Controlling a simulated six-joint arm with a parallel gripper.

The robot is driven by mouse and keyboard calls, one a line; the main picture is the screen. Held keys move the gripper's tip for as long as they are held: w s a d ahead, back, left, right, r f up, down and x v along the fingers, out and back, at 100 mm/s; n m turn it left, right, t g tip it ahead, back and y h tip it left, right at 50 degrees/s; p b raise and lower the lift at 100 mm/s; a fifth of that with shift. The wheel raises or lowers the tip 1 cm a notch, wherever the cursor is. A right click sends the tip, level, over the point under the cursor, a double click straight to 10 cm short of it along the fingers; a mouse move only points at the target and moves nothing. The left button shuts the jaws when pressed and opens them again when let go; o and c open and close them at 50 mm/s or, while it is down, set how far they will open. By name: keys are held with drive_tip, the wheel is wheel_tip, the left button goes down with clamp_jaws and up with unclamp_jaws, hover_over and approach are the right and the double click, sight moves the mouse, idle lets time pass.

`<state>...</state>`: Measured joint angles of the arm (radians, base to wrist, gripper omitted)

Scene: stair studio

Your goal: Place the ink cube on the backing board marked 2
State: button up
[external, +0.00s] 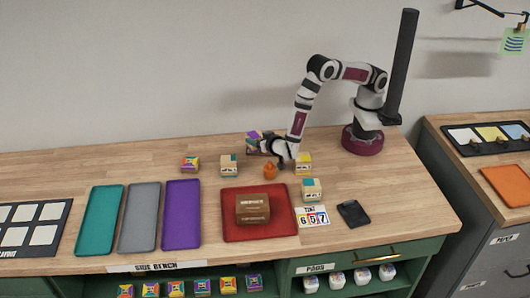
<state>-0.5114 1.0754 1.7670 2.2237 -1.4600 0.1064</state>
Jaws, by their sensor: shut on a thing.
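My gripper (262,147) is shut on a small block with a purple and multicoloured top (253,136), held near the back of the bench; the fingers partly hide it. I cannot tell if this block is the ink cube. Other small cubes stand on the bench: a multicoloured one (190,164), a pale one with a teal top (229,165), a yellow-topped one (304,163) and another teal-topped one (312,190). Teal (99,222), grey (140,218) and purple (181,215) flat boards or trays lie at left. No mark 2 is readable on any of them.
A small orange object (270,171) stands below my gripper. A brown labelled box (252,208) sits on a red tray (286,224). A number card (313,216) and a dark flat object (353,213) lie at right. The bench's back left is clear.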

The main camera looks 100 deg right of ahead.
drive_tip(key=o, duration=1.5)
